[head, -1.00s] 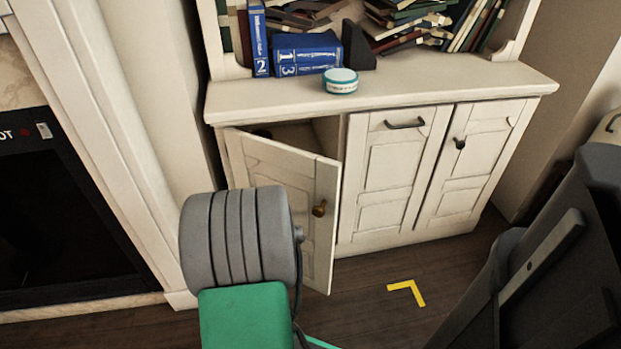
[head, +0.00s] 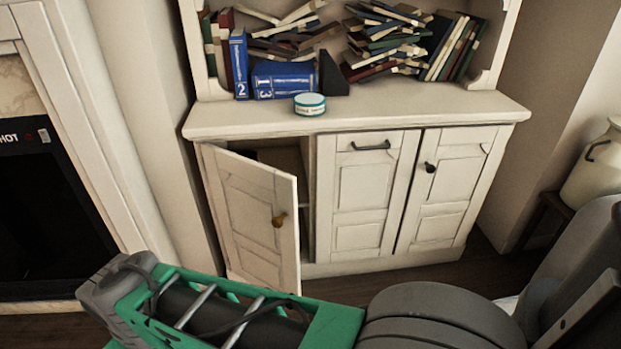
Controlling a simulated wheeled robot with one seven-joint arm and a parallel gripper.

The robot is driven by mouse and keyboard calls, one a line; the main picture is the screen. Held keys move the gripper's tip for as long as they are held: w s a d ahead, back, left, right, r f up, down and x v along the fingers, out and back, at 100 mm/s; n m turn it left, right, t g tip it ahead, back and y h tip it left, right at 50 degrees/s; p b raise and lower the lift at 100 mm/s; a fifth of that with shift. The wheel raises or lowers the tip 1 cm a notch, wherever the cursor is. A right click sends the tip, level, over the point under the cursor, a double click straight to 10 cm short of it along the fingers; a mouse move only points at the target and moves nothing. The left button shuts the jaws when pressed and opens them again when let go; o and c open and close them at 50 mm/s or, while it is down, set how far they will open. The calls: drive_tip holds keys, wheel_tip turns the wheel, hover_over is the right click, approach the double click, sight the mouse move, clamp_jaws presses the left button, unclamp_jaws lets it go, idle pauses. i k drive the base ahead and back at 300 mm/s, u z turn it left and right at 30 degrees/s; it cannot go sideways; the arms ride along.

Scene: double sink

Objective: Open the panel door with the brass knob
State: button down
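The panel door with the brass knob (head: 246,222) is the left door of a cream cabinet. It is hinged on its left side and stands partly open, with a dark gap along its right and top edges. The brass knob (head: 279,220) is near its free right edge, and nothing touches it. My green and grey arm crosses the bottom of the head view, in front of the door's lower edge. I cannot make out my gripper's fingertips.
The cabinet top (head: 390,106) holds a small teal-and-white tin (head: 309,104), blue books (head: 283,80) and several piled books. Two other doors (head: 367,185) to the right are shut. A fireplace (head: 50,200) stands left and a cream milk can (head: 596,172) right.

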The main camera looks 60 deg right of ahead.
sight(255, 203)
drive_tip(key=z, duration=0.7)
drive_tip(key=i, duration=1.15)
drive_tip(key=u, duration=0.2)
